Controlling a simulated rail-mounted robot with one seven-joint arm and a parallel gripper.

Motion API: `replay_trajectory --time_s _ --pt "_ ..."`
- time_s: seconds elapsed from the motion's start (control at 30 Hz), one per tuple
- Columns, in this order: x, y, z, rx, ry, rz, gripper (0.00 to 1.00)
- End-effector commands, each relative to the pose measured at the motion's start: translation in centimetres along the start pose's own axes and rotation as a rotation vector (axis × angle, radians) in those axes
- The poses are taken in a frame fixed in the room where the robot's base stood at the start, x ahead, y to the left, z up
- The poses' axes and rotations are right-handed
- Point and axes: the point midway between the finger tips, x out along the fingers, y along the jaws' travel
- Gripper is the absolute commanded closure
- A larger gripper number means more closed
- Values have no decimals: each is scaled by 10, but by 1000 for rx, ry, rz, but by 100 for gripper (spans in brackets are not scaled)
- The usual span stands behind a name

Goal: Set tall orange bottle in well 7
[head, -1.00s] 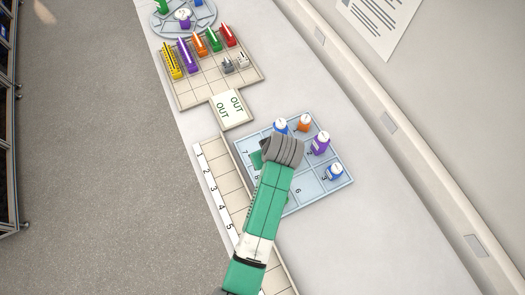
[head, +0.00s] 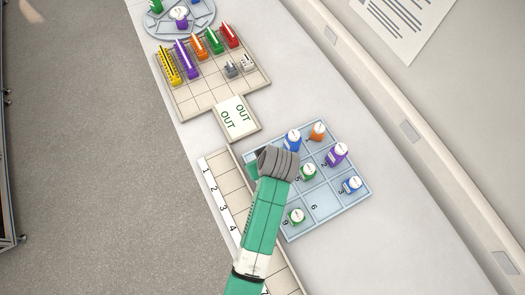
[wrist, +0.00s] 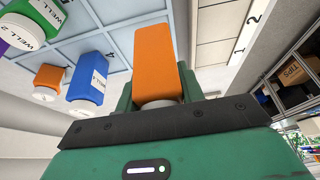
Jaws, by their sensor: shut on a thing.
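My gripper (wrist: 155,88) is shut on the tall orange bottle (wrist: 153,55), whose pale cap is near the gripper's palm in the wrist view. In the head view, my gripper (head: 257,170) is over the left corner of the blue well tray (head: 334,209), where it covers well 7. The held bottle is hidden there by my wrist. The gap between its base and the tray cannot be told.
Wells hold a blue bottle (head: 293,141), a short orange bottle (head: 317,131), a purple bottle (head: 336,154) and green bottles (head: 308,172). Well 6 (head: 318,205) is empty. A numbered strip (head: 221,196) lies left of the tray; an OUT plate (head: 238,118) is beyond.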

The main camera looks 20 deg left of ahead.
Motion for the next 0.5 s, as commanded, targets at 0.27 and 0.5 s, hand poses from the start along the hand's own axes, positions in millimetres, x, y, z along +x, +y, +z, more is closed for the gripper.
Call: replay_trajectory --time_s 0.27,0.5 --pt "18 20 -31 -1 -1 0 85" --pt "40 24 -29 1 -4 -3 85"
